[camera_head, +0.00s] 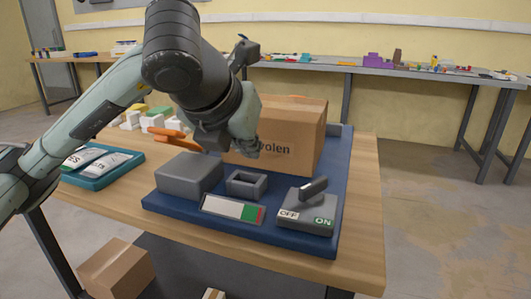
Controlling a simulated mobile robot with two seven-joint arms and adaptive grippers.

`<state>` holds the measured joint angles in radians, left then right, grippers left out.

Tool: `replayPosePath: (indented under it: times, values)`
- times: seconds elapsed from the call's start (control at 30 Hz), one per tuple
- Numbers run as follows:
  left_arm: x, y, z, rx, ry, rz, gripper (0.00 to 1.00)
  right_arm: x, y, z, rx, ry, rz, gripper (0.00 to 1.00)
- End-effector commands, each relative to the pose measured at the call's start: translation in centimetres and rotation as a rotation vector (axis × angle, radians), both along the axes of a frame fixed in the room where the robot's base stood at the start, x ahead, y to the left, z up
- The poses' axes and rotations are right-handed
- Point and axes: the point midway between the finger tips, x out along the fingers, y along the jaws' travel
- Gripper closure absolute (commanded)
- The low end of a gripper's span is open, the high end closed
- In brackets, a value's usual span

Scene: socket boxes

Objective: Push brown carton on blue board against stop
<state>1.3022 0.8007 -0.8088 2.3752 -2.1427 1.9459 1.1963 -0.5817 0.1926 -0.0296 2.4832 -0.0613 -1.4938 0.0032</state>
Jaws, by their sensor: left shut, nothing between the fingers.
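The brown carton (298,133) with printed lettering stands upright at the back of the blue board (160,203). My left arm hides its left part. My left gripper (209,140) is dark and partly hidden by its own wrist. It appears shut and empty by the carton's left side. I cannot tell whether it touches the carton. I cannot tell whether the carton touches a stop. My right gripper is not in view.
On the board's front are a grey block (188,176), a hollow grey box (246,184), a coloured strip (233,210) and an ON/OFF switch (305,213). A teal tray (92,181) lies left. Orange parts (170,133) show beside the gripper. Another carton (116,270) sits low left.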

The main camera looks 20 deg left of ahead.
Motion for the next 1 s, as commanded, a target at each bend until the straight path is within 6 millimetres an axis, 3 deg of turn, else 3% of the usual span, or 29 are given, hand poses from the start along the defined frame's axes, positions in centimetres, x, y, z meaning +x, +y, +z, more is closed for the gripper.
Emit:
replayPosePath:
  times: [0.5,1.0]
  values:
    - [5.8,0.0,-6.0,0.001,0.006,-0.002,1.0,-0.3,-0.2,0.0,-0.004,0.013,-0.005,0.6]
    - [6.6,0.0,-6.7,0.0,0.004,-0.004,1.0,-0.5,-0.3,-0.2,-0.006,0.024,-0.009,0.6]
